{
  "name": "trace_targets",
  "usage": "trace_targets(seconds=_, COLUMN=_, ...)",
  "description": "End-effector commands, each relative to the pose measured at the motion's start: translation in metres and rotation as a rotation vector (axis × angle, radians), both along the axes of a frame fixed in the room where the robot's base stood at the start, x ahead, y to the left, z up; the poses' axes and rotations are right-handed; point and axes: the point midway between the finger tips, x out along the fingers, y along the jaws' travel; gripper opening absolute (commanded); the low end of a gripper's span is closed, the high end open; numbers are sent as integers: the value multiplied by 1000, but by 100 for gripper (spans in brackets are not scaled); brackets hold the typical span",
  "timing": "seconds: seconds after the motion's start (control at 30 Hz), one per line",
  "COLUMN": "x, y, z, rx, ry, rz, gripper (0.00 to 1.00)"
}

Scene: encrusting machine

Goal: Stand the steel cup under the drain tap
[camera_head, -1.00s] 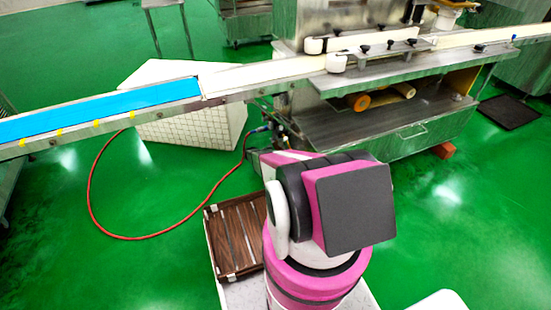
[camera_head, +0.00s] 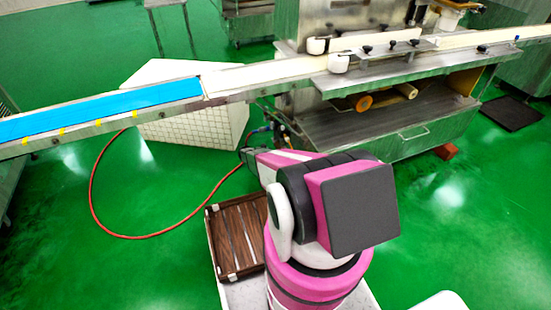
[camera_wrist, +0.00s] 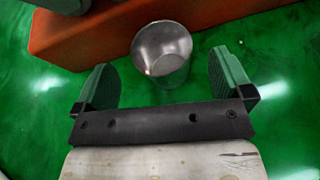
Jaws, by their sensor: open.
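The steel cup (camera_wrist: 163,52) shows in the wrist view, with its open mouth toward the camera. It is on the green floor beside a red-orange block, and I cannot tell if they touch. My gripper (camera_wrist: 160,66) is open, its two fingers on either side of the cup in the picture with gaps on both sides. Neither finger visibly touches it. In the head view my gripper (camera_head: 248,156) shows only in part, left of my arm near the machine's lower left corner. The cup is hidden there. I cannot make out the drain tap in either view.
The red-orange block (camera_wrist: 110,38) runs just behind the cup. The steel machine (camera_head: 385,125) stands ahead, with a conveyor (camera_head: 110,105) crossing left. A white box (camera_head: 190,125), a red hose (camera_head: 92,200) and a wooden-slatted crate (camera_head: 238,235) lie left. Green floor is open at right.

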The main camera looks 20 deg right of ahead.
Motion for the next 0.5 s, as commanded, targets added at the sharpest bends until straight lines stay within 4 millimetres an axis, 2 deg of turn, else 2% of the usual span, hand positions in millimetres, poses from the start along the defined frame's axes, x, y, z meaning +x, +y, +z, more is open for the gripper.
trace_targets(seconds=0.03, x=1, y=11, z=5, rx=1, ry=-1, rz=3, gripper=98)
trace_targets(seconds=0.2, x=4, y=39, z=17, rx=1, ry=-1, rz=2, gripper=98)
trace_targets(seconds=0.5, x=6, y=62, z=26, rx=0, ry=0, rz=-1, gripper=98)
